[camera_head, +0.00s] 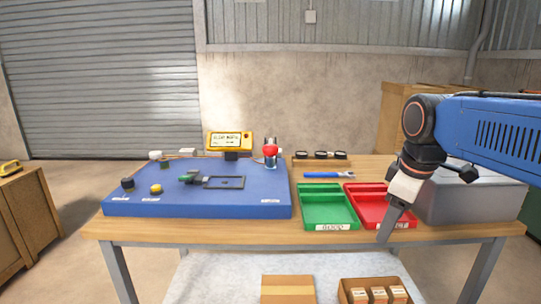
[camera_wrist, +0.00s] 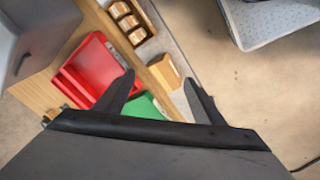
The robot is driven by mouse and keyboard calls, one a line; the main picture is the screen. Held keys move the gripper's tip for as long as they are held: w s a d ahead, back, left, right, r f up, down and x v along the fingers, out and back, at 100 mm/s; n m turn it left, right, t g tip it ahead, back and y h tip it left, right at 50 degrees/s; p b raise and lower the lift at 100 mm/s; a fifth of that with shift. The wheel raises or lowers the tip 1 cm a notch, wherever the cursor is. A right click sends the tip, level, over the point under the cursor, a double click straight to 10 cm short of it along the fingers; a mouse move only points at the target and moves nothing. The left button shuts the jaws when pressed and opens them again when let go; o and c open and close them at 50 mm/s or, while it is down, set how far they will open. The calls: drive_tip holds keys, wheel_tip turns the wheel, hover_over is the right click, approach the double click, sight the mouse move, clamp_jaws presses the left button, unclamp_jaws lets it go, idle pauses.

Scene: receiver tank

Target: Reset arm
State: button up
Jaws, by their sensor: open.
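My blue arm (camera_head: 490,125) reaches in from the right in the head view. My gripper (camera_head: 385,238) points down in front of the red tray (camera_head: 367,190), near the table's front edge. In the wrist view my gripper (camera_wrist: 165,85) has its two dark fingers spread apart with nothing between them. The red tray (camera_wrist: 87,62) lies to the left of the fingers there, and part of the green tray (camera_wrist: 143,106) shows behind them. Both trays look empty.
A blue board (camera_head: 200,205) with a yellow meter (camera_head: 230,141) and small parts covers the table's left. A green tray (camera_head: 328,208) stands mid-table, with a blue-handled tool (camera_head: 328,175) behind it. A grey case (camera_head: 460,200) stands right of my gripper. Boxes (camera_head: 288,290) sit below.

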drive_tip(key=s+d+f+m+t, duration=0.1)
drive_tip(key=s+f+m, duration=0.8)
drive_tip(key=s+f, duration=0.4)
drive_tip(key=shift+s+d+f+m+t, duration=0.25)
drive_tip(key=shift+s+d+m+t, duration=0.05)
drive_tip(key=shift+s+t, duration=0.1)
